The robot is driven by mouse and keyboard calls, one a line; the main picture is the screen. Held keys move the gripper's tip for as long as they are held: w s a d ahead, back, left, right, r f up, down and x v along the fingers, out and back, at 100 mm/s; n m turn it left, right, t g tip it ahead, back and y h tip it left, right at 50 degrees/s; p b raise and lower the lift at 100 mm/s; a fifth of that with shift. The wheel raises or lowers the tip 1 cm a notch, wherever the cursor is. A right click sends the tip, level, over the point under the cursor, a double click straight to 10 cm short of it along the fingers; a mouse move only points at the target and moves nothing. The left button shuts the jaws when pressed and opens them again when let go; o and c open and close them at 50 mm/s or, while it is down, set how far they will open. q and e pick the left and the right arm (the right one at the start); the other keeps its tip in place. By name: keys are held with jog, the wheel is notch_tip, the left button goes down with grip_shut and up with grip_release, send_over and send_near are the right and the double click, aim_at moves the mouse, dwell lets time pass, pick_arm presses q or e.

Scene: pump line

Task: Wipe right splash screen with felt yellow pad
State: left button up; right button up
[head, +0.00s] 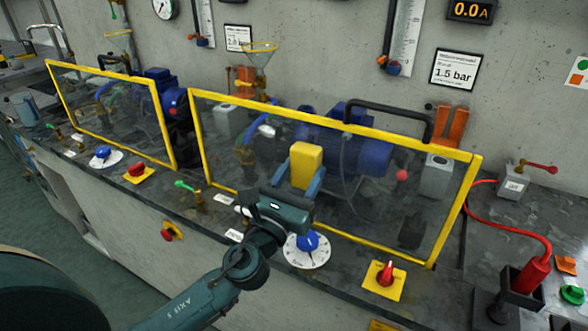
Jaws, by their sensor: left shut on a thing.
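The right splash screen (375,203) is a clear pane in a yellow frame, standing upright on the bench in front of a blue pump. The yellow felt pad (306,165) is a yellow block in front of the left half of this screen. My left gripper (306,180) is shut on the pad, with its blue fingers at the pad's lower sides. The pad is at or very close to the pane; I cannot tell if it touches. A red spot (401,175) shows on the right part of the pane. My right gripper is not in view.
The left splash screen (112,110) stands to the left. A blue dial knob (307,241) is just below my left gripper, and a red knob on a yellow plate (386,273) is right of it. A red cable (510,225) and red handle (531,273) are at the right.

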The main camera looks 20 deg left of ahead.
aim_at(276, 149)
pick_arm(q)
jog(key=shift+a, duration=0.1)
jog(key=shift+w+a+b, duration=0.2)
jog(key=shift+a+b, duration=0.15)
jog(key=shift+a, duration=1.55)
jog(key=shift+w+a+b, duration=0.15)
jog(key=shift+a+b, duration=0.2)
jog(key=shift+a, duration=1.5)
jog(key=shift+a+f+b, duration=0.1)
jog(key=shift+a+b, duration=0.35)
jog(key=shift+a, duration=1.25)
jog(key=shift+s+a+b, duration=0.2)
jog(key=shift+s+b, duration=0.3)
jog(key=shift+s, duration=2.45)
jog(key=shift+s, duration=0.1)
